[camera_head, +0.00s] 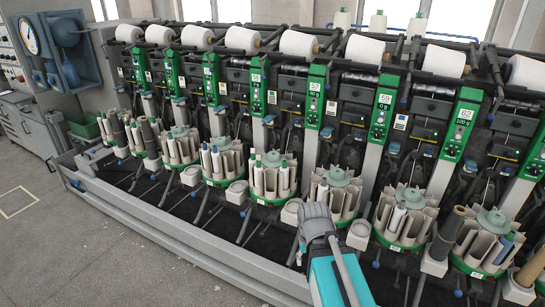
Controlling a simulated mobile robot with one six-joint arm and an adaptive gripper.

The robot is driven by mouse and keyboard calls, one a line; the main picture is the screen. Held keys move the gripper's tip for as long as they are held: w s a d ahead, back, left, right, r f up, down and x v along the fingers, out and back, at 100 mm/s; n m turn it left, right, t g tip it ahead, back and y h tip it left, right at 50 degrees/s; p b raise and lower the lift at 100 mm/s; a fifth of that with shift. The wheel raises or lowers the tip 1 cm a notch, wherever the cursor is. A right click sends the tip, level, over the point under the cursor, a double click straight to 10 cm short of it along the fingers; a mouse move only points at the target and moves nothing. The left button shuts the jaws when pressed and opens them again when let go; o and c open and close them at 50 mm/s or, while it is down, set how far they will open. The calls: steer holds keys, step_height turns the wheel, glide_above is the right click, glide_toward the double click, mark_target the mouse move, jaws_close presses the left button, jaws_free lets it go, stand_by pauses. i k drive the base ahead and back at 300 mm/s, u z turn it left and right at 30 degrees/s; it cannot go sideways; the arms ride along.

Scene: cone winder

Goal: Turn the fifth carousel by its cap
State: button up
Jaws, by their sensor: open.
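A row of round carousels with green base rings, pale pockets and grey-green caps runs along the front of the winder. Counted from the left end in view, the fifth carousel (272,192) stands near the middle of the picture, with its cap (272,159) on top. Several white and green-tipped tubes stand in its pockets. The frame does not show whether the count starts at that end. My teal arm with a grey rounded joint rises from the bottom, in front of the carousel (347,206) to the right. No gripper fingers can be made out.
A long grey rail (160,232) edges the machine's dark floor tray. Small grey cups (237,192) stand between carousels. Green numbered panels (314,97) and white cones (365,49) are above. The grey floor (60,240) is clear at lower left.

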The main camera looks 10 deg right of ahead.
mark_target(270, 179)
steer(key=u, duration=0.25)
steer(key=i, duration=1.25)
steer(key=z, duration=0.25)
